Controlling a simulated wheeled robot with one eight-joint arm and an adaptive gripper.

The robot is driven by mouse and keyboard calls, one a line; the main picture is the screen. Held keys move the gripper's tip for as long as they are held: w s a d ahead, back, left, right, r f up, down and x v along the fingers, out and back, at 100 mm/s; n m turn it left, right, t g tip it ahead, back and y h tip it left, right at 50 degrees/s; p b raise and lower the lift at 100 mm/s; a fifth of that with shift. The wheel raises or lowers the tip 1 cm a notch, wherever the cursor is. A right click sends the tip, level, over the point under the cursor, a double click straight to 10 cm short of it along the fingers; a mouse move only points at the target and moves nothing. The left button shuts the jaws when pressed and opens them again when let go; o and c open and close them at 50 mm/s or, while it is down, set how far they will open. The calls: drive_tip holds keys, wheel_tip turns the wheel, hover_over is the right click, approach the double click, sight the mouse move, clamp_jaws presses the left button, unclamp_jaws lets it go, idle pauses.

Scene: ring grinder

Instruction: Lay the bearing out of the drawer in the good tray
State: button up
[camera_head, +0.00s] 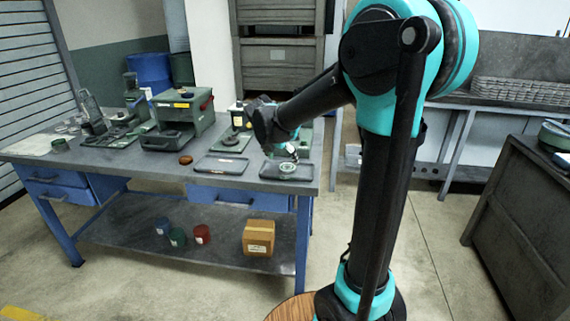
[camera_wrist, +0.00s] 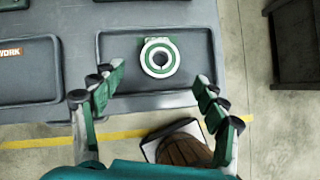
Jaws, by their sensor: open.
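The bearing (camera_wrist: 147,59), a pale ring with a green band and dark bore, lies flat in a shallow dark tray (camera_wrist: 116,84) in the wrist view. A green label shows partly behind the bearing; its words cannot be read. In the head view the bearing (camera_head: 287,168) lies in the tray (camera_head: 309,178) at the bench's right end. My gripper (camera_wrist: 156,98) is open and empty in the wrist view, its fingers apart on either side of the picture below the bearing. In the head view my gripper (camera_head: 289,150) is just above that tray.
A second tray (camera_head: 222,164) lies to the left; orange lettering ending in "WORK" shows in it in the wrist view. A small brown ring (camera_head: 185,160) and a green machine (camera_head: 180,118) stand farther left. Blue drawer fronts (camera_head: 240,199) sit under the bench top.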

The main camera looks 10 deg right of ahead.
drive_tip(key=v, duration=0.6)
drive_tip(key=s+d+f+m+y, duration=0.1)
drive_tip(key=s+d+f+m, duration=0.3)
drive_tip(key=s+f+m, duration=0.5)
drive_tip(key=s+d+f+m+g+y, duration=0.1)
drive_tip(key=s+d+f+m, duration=0.3)
drive_tip(key=s+f+m, duration=0.6)
drive_tip(key=s+m+y, duration=0.1)
drive_tip(key=s+m, duration=0.4)
drive_tip(key=m, duration=0.5)
drive_tip(key=shift+s+y, duration=0.2)
drive_tip(key=shift+y, duration=0.1)
drive_tip(key=shift+d+f, duration=0.1)
drive_tip(key=shift+d, duration=0.05)
